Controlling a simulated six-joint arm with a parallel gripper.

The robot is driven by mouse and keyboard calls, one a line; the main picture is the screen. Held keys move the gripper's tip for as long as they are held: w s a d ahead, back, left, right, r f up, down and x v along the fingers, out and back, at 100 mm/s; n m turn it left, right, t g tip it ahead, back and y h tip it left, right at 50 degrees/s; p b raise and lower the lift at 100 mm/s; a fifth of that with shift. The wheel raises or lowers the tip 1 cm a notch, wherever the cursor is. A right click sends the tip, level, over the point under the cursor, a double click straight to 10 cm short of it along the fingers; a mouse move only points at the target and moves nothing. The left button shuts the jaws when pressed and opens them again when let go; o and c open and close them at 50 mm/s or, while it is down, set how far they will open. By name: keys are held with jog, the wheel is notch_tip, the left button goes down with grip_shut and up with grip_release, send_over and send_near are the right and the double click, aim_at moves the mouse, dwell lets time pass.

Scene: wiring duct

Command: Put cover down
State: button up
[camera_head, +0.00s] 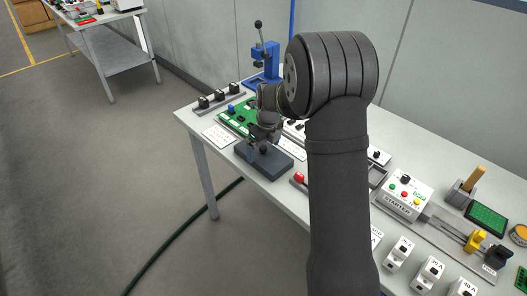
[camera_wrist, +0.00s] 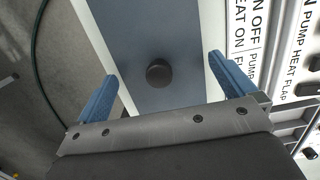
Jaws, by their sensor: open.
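A dark blue-grey slab, which looks like the cover (camera_head: 279,164), lies flat near the table's left front edge. It also shows in the wrist view as a blue-grey plate (camera_wrist: 150,30) with a round black knob (camera_wrist: 158,73) on top. My gripper (camera_wrist: 163,67) is open above it, with a blue finger on each side of the plate and knob. Neither finger visibly touches the knob. In the camera_head view my gripper (camera_head: 260,143) partly hides the slab. Whether anything lies under the slab is hidden.
A green board (camera_head: 233,116) lies behind the slab, with a blue lever press (camera_head: 264,62) farther back. White label cards (camera_head: 219,135) lie beside it. A red button (camera_head: 299,177), a starter box (camera_head: 404,194) and white breakers stand to the right. The floor is left of the table.

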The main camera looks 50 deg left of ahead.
aim_at(267, 155)
notch_tip(267, 155, up, 10)
jog(key=d, duration=0.1)
jog(key=shift+d, duration=0.15)
jog(key=f, duration=0.4)
jog(key=a+f, duration=0.1)
jog(key=f, duration=0.7)
jog(key=shift+a, duration=0.2)
jog(key=shift+a+r, duration=0.1)
jog(key=shift+r, duration=1.8)
